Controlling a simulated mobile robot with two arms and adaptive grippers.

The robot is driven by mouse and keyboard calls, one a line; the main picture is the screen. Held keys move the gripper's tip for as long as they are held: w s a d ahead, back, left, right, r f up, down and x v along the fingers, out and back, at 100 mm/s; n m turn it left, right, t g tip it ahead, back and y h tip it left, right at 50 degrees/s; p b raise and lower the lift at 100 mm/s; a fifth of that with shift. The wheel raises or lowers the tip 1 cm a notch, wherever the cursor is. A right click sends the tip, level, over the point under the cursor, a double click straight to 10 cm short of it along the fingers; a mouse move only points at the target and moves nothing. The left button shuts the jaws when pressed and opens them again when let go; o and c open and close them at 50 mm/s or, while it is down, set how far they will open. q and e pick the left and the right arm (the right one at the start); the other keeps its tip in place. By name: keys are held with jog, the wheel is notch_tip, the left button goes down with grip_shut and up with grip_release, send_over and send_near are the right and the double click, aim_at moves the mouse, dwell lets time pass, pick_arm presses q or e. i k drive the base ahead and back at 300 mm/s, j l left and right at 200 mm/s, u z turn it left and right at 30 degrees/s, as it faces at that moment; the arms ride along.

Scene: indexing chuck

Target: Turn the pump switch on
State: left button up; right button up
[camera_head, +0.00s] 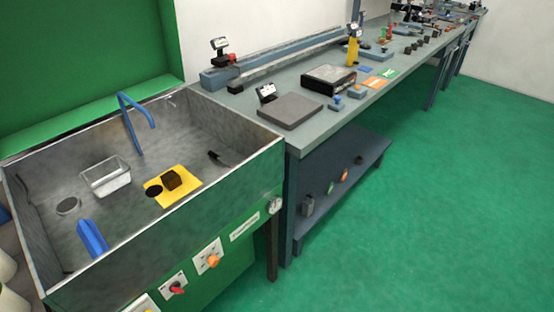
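The front panel of the metal wash tank (205,212) carries several controls. A red and black rotary switch (177,288) sits on a white plate at the lower middle. An orange knob (213,261) sits on another white plate to its right. Part of a further plate (142,305) shows at the bottom edge. The lettering is too small to read, so I cannot tell which control is the pump switch or its position. Neither of my grippers is in view.
The tank holds a wire basket (106,177), a yellow mat (186,187) with a dark block (172,179), and a blue piece (92,238). A blue spout (137,118) rises inside it. A long workbench (298,140) with instruments stands behind right. The green floor (420,190) is clear.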

aim_at(175, 287)
jog(key=u, duration=1.1)
